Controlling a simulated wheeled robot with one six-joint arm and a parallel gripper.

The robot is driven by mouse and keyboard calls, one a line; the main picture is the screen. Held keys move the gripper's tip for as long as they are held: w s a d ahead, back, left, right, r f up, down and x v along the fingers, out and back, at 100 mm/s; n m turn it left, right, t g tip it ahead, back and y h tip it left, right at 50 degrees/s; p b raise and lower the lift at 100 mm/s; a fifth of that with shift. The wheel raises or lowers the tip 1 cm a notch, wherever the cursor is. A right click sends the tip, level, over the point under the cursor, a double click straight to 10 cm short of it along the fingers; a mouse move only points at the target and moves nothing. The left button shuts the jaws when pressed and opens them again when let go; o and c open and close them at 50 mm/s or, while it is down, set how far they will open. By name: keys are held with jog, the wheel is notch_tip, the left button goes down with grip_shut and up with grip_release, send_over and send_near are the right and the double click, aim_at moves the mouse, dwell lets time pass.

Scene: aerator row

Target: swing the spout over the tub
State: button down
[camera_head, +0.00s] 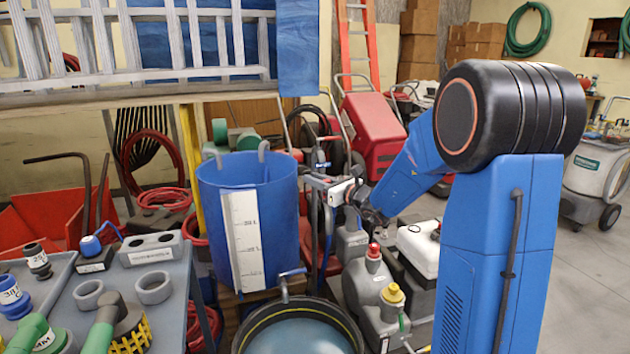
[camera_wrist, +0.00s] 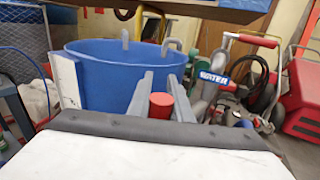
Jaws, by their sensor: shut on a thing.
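A round black tub (camera_head: 246,328) with pale water stands at the bottom of the head view, its near side cut off. A short grey-blue pipe, seemingly the spout (camera_head: 291,272), stands at its back rim below the blue drum (camera_head: 228,185). My gripper (camera_head: 318,182) is right of the drum, above and beyond the tub. In the wrist view, my gripper's grey fingers (camera_wrist: 161,92) are on both sides of a red cylinder (camera_wrist: 161,106), shut on it. The drum (camera_wrist: 105,75) is behind them. What the red cylinder belongs to is hidden. The tub is not visible in the wrist view.
A grey bench (camera_head: 175,290) with fittings and rings stands at left. Grey jugs with red (camera_head: 374,251) and yellow (camera_head: 392,293) caps stand right of the tub. A blue WATER label (camera_wrist: 214,78) is on pipework right of my fingers. A ladder (camera_head: 150,75) lies above.

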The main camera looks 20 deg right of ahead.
jog(key=shift+w+d, duration=0.1)
jog(key=shift+d, duration=0.05)
jog(key=c, duration=1.6)
grip_release()
jog(key=v, duration=1.7)
jog(key=shift+d, duration=0.1)
jog(key=shift+c, duration=0.7)
